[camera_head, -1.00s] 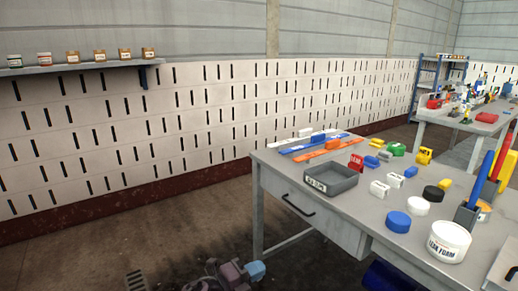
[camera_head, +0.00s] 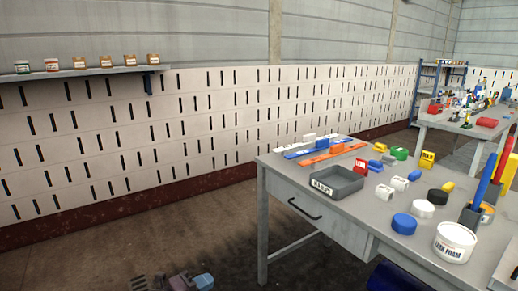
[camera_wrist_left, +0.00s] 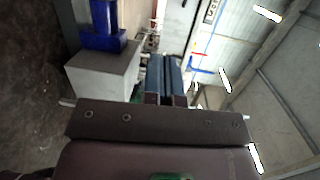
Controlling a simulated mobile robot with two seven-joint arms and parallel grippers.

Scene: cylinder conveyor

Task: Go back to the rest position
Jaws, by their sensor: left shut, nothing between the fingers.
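My left gripper (camera_head: 202,281) shows at the bottom edge of the head view, low over the floor and left of the workbench (camera_head: 310,209). It is shut and empty, clear of the bench. In the left wrist view the two bluish fingers (camera_wrist_left: 167,72) lie together with nothing between them. Most of the left arm is cut off below the head view. My right gripper is in neither current view.
The bench carries a grey tray (camera_head: 334,185), a white tub (camera_head: 455,241), a blue cylinder (camera_head: 404,224) and several small parts. A shelf with jars (camera_head: 85,73) hangs on the left wall. Open floor (camera_head: 130,240) lies left of the bench.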

